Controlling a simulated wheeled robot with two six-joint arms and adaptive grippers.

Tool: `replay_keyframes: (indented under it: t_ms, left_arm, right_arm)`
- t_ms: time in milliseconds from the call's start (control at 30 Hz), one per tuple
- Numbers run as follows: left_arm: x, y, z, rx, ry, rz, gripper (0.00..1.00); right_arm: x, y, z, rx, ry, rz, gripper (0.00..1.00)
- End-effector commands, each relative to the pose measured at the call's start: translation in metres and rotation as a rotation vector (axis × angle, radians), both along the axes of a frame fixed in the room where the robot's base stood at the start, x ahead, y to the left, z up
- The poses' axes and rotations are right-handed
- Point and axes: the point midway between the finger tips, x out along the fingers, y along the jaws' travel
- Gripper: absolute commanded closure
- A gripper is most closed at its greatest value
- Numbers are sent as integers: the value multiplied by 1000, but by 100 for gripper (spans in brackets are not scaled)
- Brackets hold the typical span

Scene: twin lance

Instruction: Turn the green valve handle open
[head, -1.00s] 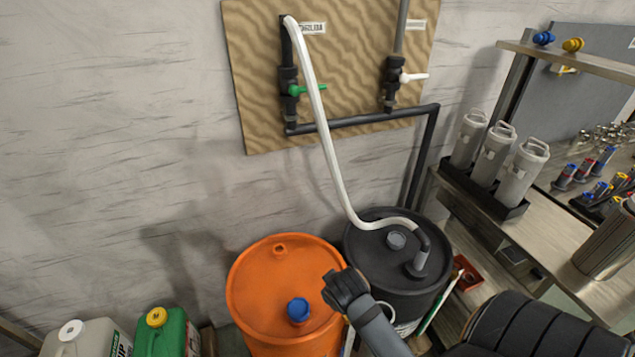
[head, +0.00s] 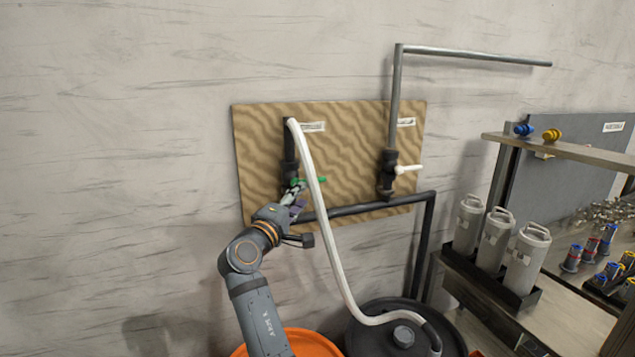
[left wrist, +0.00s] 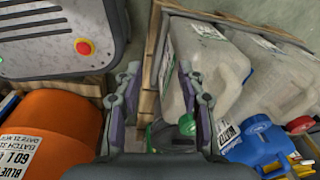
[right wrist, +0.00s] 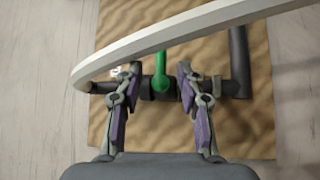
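The green valve handle (head: 317,180) sits on a dark vertical pipe on the wall board and points right, across the pipe. My right gripper (head: 296,191) is at this valve, on its left and lower side, partly covering it. In the right wrist view the green handle (right wrist: 161,85) lies between the two fingers of my right gripper (right wrist: 160,82). The fingers are open, with gaps on both sides of the handle. My left gripper (left wrist: 158,88) is open and empty, above the floor in the left wrist view. It is outside the head view.
A white hose (head: 327,220) passes in front of the board, close by the green handle, and crosses the right wrist view (right wrist: 185,35). A white-handled valve (head: 408,168) is to the right. Orange (head: 285,343) and black (head: 375,320) drums stand below. Canisters are near the left gripper.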

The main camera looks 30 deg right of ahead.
Motion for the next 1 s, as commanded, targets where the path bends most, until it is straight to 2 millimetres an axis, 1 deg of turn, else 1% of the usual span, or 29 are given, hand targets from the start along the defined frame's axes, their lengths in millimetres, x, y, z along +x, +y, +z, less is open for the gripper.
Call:
replay_keyframes:
  t_ms: [67, 133, 300, 400, 500, 600, 700, 933, 1000]
  left_arm:
    - [0, 0, 5, 0, 0, 0, 60]
    - [0, 0, 11, 0, 0, 0, 60]
    - [0, 0, 27, 0, 0, 0, 60]
    - [0, 0, 35, 1, 0, 0, 60]
    - [0, 0, 40, 1, 0, 0, 60]
    - [0, 0, 43, 1, 0, 0, 60]
    - [0, 0, 43, 1, 0, 0, 60]
    - [0, 1, 43, 1, 0, 0, 60]
    - [0, 1, 43, 1, 0, 0, 60]
  right_arm:
    - [3, -5, 3, -2, 1, 0, 62]
    - [8, -15, 7, -3, 0, -2, 62]
    - [26, -47, 13, -3, 1, -4, 62]
    - [37, -64, 15, -1, 1, -2, 62]
    - [45, -77, 16, 1, 1, -2, 62]
    - [50, -85, 15, 3, 0, -2, 62]
    - [52, -89, 14, 3, -1, 0, 62]
    - [52, -89, 13, 4, -1, 0, 62]
    - [52, -89, 13, 4, -1, 0, 71]
